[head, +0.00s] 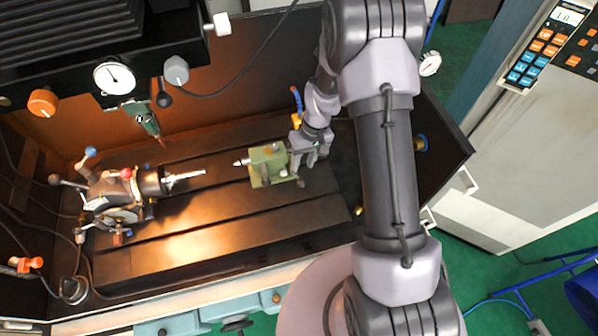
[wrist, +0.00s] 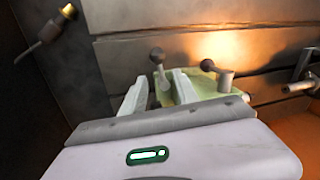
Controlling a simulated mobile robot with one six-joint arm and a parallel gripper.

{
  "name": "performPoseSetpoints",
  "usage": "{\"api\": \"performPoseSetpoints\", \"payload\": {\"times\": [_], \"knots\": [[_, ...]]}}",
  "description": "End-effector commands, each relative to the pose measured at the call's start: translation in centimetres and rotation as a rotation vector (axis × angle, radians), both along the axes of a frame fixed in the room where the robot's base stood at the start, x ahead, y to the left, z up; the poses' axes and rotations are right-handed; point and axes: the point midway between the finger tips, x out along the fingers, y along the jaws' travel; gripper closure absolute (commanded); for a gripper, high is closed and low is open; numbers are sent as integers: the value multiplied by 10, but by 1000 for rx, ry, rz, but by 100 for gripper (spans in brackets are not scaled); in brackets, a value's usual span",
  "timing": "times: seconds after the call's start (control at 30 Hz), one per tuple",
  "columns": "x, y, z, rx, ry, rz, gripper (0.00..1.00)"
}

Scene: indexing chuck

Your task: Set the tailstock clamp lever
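The green tailstock (head: 264,168) stands on the slotted table, its pointed centre facing left toward the indexing chuck (head: 150,181). My gripper (head: 304,157) is at the tailstock's right end. In the wrist view the gripper (wrist: 160,82) is open, its two pale fingers apart. A lever with a dark ball knob (wrist: 157,56) shows between the fingertips; I cannot tell whether either finger touches it. A second knobbed lever (wrist: 208,66) sits on the green tailstock body (wrist: 205,88), right of the fingers. The fingers and gripper body hide part of the tailstock.
A spindle head (head: 143,118) hangs over the back of the table. The slotted table (head: 200,230) is clear in front of the tailstock. A brass-ended fitting (wrist: 68,12) shows at upper left in the wrist view. A control cabinet (head: 500,150) stands at right.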

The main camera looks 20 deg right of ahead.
Motion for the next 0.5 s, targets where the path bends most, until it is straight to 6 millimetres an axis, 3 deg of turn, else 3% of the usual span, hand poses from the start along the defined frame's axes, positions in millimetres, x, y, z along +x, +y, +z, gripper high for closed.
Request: {"api": "performPoseSetpoints", "payload": {"times": [0.1, 0.2, 0.5], "knots": [[-1, 6, -30, 0, 2, 2, 64], [-1, 9, -45, 0, 0, 1, 64], [-2, 11, -57, -1, -1, 0, 64]]}}
